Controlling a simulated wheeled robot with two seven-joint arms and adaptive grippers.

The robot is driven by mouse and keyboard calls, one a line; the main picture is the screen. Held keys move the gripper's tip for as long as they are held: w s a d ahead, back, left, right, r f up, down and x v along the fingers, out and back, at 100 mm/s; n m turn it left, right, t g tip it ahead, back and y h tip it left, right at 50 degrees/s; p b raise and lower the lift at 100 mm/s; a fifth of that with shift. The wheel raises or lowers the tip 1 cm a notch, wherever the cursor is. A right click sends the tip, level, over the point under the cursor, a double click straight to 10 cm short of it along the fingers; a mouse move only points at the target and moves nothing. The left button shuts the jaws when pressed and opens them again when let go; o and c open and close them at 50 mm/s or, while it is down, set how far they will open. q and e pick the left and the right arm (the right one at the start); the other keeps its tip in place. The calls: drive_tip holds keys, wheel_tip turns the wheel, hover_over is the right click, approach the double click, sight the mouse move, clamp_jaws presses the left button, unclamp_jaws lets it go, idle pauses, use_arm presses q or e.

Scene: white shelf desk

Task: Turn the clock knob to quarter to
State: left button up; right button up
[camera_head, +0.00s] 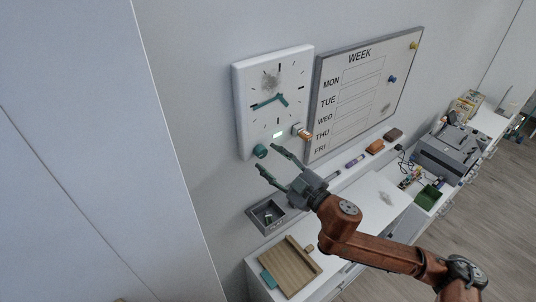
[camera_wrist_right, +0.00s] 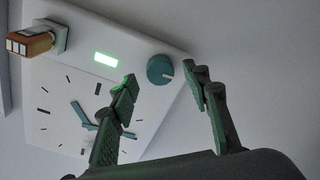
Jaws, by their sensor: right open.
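The white wall clock (camera_head: 247,72) has teal hands (camera_head: 268,102); the long hand points left in the head view. Its round teal knob (camera_head: 260,151) is at the clock's lower left corner. The knob also shows in the wrist view (camera_wrist_right: 160,69), with a pale mark on its face. My right gripper (camera_head: 268,160) is open and empty just in front of the knob. In the wrist view its fingers (camera_wrist_right: 165,80) appear either side of the knob; contact cannot be told. One finger partly hides the clock face (camera_wrist_right: 65,95). My left gripper is out of view.
A small light panel (camera_head: 278,135) on the clock shows green in the wrist view (camera_wrist_right: 106,59). An orange-and-white block (camera_head: 301,131) sticks out at the clock's lower right. A whiteboard (camera_head: 345,110) hangs to the right. Below are a grey box (camera_head: 254,217) and a wooden tray (camera_head: 290,270).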

drive_tip(key=shift+x, duration=0.9)
drive_tip(key=shift+c, duration=0.3)
drive_tip(key=c, duration=1.1)
